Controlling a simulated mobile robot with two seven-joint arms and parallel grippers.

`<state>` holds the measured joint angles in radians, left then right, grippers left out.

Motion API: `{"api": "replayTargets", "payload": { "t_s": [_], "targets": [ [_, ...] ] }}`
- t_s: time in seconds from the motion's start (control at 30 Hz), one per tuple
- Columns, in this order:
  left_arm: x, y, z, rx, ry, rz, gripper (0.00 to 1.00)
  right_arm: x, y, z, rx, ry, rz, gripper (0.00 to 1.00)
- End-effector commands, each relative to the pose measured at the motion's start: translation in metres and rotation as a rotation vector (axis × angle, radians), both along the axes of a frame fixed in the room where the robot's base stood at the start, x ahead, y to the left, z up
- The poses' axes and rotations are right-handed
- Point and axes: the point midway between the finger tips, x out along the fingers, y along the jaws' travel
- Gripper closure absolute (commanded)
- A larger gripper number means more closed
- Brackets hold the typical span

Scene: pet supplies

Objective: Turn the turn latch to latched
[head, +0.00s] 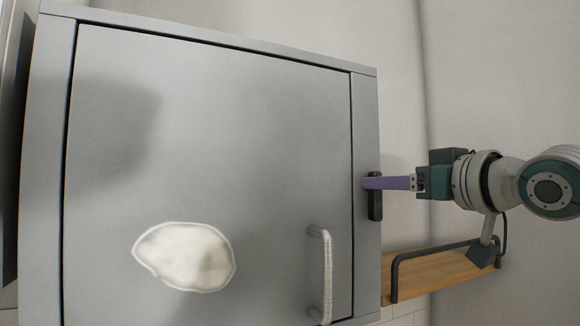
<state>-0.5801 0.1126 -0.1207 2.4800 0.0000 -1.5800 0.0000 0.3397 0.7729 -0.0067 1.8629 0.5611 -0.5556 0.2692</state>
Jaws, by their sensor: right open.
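The turn latch (375,208) is a small dark bar on the right frame of a grey cabinet, beside the door's right edge. The bar stands upright in the picture. My right gripper (368,183) comes in from the right, and its purple fingers lie across the upper part of the latch, hiding some of it. The gripper is open, but the fingers overlap in this view, so I cannot tell whether they touch the latch or straddle it. The grey cabinet door (230,130) sits flush in its frame. My left gripper is not in view.
A pale bar handle (326,275) sticks out from the door's lower right. A white irregular patch (190,257) is on the door's lower left. A wooden shelf (435,275) with a dark rail (396,280) lies below my right arm. Bare wall shows above the arm.

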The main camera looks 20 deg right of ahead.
Motion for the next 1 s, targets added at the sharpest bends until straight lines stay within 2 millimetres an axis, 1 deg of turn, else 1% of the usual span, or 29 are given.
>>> {"api": "replayTargets", "payload": {
  "t_s": [0.03,0.1,0.37,0.83,1.0],
  "targets": [
    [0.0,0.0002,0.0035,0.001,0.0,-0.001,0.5,0.0027,0.0004,0.0016,0.001,0.0,0.0,0.47],
    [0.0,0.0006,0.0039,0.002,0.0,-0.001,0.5,0.0046,0.001,0.0004,0.0,0.0,0.001,0.47],
    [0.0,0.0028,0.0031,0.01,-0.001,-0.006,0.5,0.0051,0.0009,-0.0012,-0.001,0.001,0.0,0.47],
    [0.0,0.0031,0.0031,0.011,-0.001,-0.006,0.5,0.0049,0.0009,-0.001,-0.001,0.001,0.001,1.0],
    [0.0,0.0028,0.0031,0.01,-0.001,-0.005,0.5,0.0049,0.0009,-0.0009,-0.001,0.001,0.001,1.0]
  ]
}}
